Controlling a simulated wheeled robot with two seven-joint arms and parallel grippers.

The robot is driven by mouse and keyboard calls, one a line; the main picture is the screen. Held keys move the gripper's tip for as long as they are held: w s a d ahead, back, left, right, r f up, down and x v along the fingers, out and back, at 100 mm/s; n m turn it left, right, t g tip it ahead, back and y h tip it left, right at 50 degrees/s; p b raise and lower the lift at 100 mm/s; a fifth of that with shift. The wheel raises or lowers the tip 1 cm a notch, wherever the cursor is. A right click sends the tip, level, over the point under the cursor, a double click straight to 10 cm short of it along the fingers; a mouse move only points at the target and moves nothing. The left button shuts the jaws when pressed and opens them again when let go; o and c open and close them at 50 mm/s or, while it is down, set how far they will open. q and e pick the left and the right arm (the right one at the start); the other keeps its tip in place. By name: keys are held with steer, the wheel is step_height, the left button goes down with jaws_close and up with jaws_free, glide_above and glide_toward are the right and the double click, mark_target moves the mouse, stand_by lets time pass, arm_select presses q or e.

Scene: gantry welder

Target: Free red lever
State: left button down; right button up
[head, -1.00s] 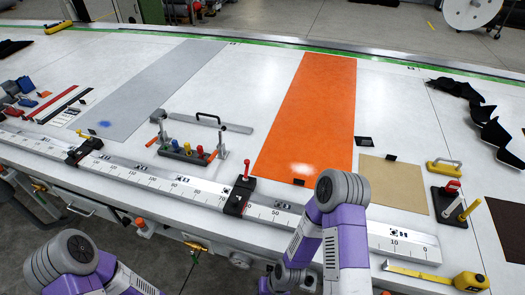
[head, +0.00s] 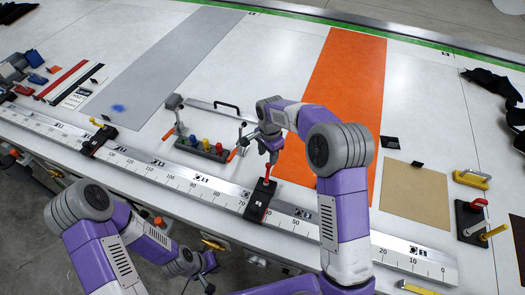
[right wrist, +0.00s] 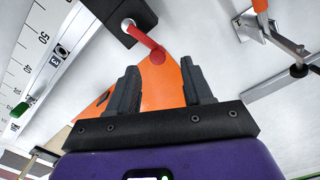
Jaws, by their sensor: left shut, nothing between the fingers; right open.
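The red lever (head: 267,172) rises from a black clamp block (head: 259,201) on the long ruler rail. In the right wrist view the red lever (right wrist: 143,36) leaves its black block (right wrist: 118,20) and ends in a round knob at the mouth of the jaws. My right gripper (head: 271,152) is open, pointing down just over the lever's top; its fingers (right wrist: 161,72) stand either side of the knob's line, with visible gaps. The lever is not gripped. My left gripper (head: 207,272) is shut and empty, low in front of the table edge.
A second black clamp (head: 97,140) sits further left on the rail (head: 170,178). A rack with coloured pegs (head: 203,149) stands behind the rail, left of my right gripper. An orange sheet (head: 345,90) lies behind the lever. Bare white table lies between the sheets.

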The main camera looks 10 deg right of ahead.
mark_target(268, 173)
step_height(268, 173, up, 2)
steer(key=shift+s+d+r+m, duration=0.1)
steer(key=shift+d+m, duration=0.05)
steer(key=shift+m, duration=0.25)
step_height(268, 173, down, 7)
steer(key=shift+s+r, duration=0.15)
steer(key=shift+f, duration=0.3)
arm_select(q)
steer(key=shift+s+r, duration=0.1)
steer(key=shift+s, duration=0.2)
arm_select(e)
jaws_close()
